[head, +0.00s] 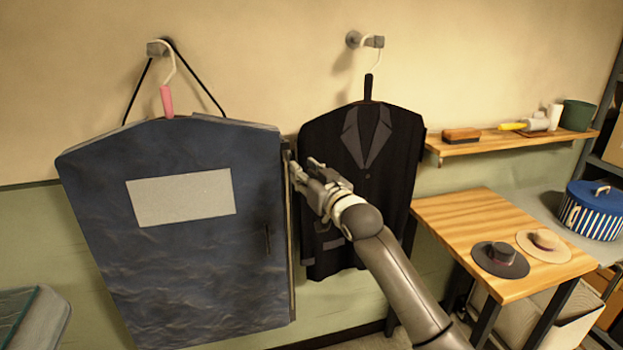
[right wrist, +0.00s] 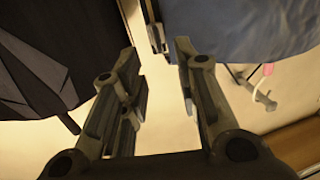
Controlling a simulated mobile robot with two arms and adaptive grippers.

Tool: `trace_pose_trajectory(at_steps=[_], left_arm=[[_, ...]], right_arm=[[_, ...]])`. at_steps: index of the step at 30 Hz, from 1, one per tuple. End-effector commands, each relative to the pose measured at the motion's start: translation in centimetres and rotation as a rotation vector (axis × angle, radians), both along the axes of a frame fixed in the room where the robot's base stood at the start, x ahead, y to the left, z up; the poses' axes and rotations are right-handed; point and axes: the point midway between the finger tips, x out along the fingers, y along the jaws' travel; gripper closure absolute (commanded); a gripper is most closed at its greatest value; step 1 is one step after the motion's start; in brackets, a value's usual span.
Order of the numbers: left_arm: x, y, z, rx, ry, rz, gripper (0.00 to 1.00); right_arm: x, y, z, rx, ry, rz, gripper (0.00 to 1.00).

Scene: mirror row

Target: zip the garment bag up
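The blue garment bag (head: 200,262) hangs on the wall at left, with a pale blank panel on its front; its blue side also shows in the right wrist view (right wrist: 240,25). A narrow edge strip (head: 291,240) runs down its right side. My right gripper (head: 302,170) is beside the bag's upper right edge. In the right wrist view its fingers (right wrist: 157,55) are apart with nothing between them. A small metal piece (right wrist: 156,38) shows at the bag's edge beyond the fingertips. My left gripper is not in view.
A black suit jacket (head: 350,150) hangs just right of the bag, partly behind my right arm. A wooden table (head: 460,220) with two hats stands at right. A wall shelf (head: 510,143) holds a brush and other items. A blue striped hatbox (head: 592,212) is at far right.

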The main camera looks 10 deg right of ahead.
Motion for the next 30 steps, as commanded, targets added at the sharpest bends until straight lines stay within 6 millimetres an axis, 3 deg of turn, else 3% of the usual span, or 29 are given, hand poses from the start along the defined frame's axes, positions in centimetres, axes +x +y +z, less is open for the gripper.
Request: trace_pose_trajectory(at_steps=[9, 22, 26, 29, 30], left_arm=[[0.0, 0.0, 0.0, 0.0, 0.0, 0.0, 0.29], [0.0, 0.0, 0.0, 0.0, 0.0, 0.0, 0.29], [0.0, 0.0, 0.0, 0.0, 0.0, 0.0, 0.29], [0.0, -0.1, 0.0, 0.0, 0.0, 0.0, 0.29], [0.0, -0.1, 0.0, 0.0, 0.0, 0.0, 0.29]], right_arm=[[-2.7, -0.6, 0.0, -0.001, -0.001, 0.0, 0.71], [-2.9, -0.7, -0.4, -0.001, 0.005, -0.002, 0.71], [-2.4, -1.3, -4.3, -0.007, 0.061, -0.017, 0.71], [-2.3, -2.1, -10.5, -0.02, 0.148, -0.041, 0.71], [-2.4, -2.5, -13.5, -0.026, 0.19, -0.051, 0.71]])
